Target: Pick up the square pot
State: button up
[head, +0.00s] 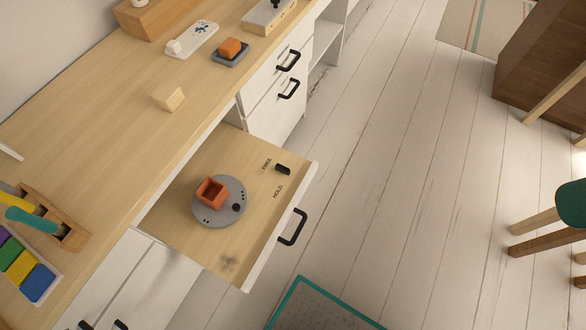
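The square pot (212,192) is a small terracotta-orange open-topped box. It stands on the left part of a round grey disc (233,213) with a dark knob and small dots. The disc lies on a pulled-out wooden drawer board (182,226) under the desk. A small black switch (283,169) sits on this board beside the printed words FREE and HOLD. My gripper is not in view. The inside of the pot is dark and its floor is hard to make out.
The desk top (110,120) holds a pale wooden block (168,97), an orange block on a dark tray (230,48), a white board (192,39) and a rack with coloured cylinders (45,215). The drawer's black handle (293,228) juts over open floor. A green stool (572,203) stands right.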

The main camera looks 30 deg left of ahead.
aim_at(211, 192)
jog(key=u, duration=2.9)
jog(key=k, duration=0.35)
jog(key=z, duration=2.3)
jog(key=i, duration=0.65)
jog(key=u, duration=1.25)
